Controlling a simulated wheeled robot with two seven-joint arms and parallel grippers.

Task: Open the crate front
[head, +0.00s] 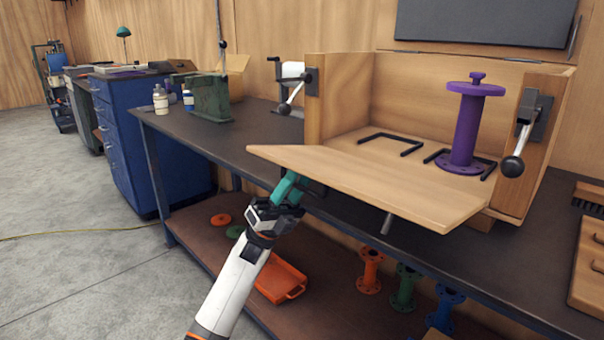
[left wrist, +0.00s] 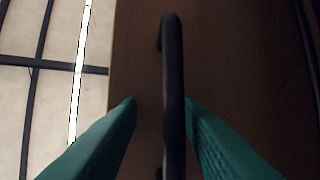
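The wooden crate (head: 340,95) stands on the dark workbench. Its front panel (head: 370,182) is swung down and out, close to level, so the inside shows. My left gripper (head: 290,187) is at the panel's left front part, its teal fingertips partly hidden beneath it. In the left wrist view, a black bar handle (left wrist: 173,85) runs between the fingers of my left gripper (left wrist: 160,103). The fingers are apart, with a gap left of the bar; the right finger is close to or touching it. My right gripper is not in view.
A purple flanged pipe (head: 466,125) stands upright in the crate between black brackets. Lever latches with black knobs (head: 512,166) sit on both crate sides. The lower shelf holds an orange tray (head: 283,280) and flanged pipes (head: 370,272). A green vise (head: 208,97) stands left.

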